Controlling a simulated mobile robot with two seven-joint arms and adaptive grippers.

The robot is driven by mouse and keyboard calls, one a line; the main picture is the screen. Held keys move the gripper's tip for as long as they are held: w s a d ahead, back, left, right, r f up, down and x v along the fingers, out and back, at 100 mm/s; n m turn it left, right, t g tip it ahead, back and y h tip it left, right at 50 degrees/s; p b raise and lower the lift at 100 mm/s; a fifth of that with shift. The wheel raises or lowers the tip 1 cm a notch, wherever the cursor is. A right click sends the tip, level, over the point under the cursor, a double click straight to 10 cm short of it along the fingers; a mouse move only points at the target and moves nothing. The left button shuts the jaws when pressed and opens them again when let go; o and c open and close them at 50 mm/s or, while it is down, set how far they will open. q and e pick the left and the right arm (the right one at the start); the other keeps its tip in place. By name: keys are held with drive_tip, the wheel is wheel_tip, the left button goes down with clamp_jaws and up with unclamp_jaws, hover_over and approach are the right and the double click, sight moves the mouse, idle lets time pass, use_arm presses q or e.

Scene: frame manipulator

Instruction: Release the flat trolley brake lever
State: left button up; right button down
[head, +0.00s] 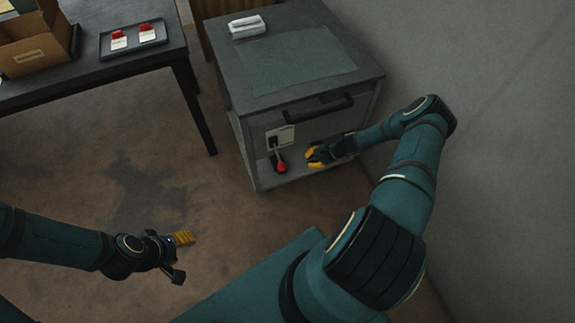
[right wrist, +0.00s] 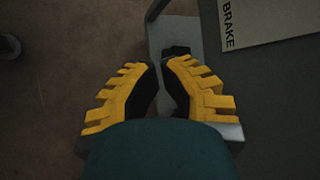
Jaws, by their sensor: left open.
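The flat trolley (head: 238,91) is a grey cabinet with a black push handle (head: 318,108) across its front. The brake lever (head: 281,166) has a red knob and stands low in its front opening, below a small white plate (head: 281,137). My right gripper (head: 312,156) is just right of the lever, apart from the knob, with its yellow fingers parted and nothing seen between them. The right wrist view shows these fingers (right wrist: 160,68) near a small dark part (right wrist: 176,51) on the grey shelf; no red knob shows there. My left gripper (head: 192,239) is open and empty over the floor.
A dark table (head: 95,75) at upper left bears a cardboard box (head: 33,45) and a tray (head: 104,47) with red-and-white items. A white pack (head: 247,26) lies on the trolley top. A grey wall (head: 470,80) is close on the right. The floor in front is clear.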

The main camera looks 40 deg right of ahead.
sight(279, 158)
drive_tip(key=w+a+f+b, duration=0.2)
drive_tip(key=w+a+f, duration=0.2)
drive_tip(key=a, duration=0.3)
drive_tip(key=shift+a+f+b, duration=0.15)
drive_tip(key=shift+f+b, duration=0.05)
drive_tip(key=shift+b, duration=0.2)
idle(0.3)
idle(0.3)
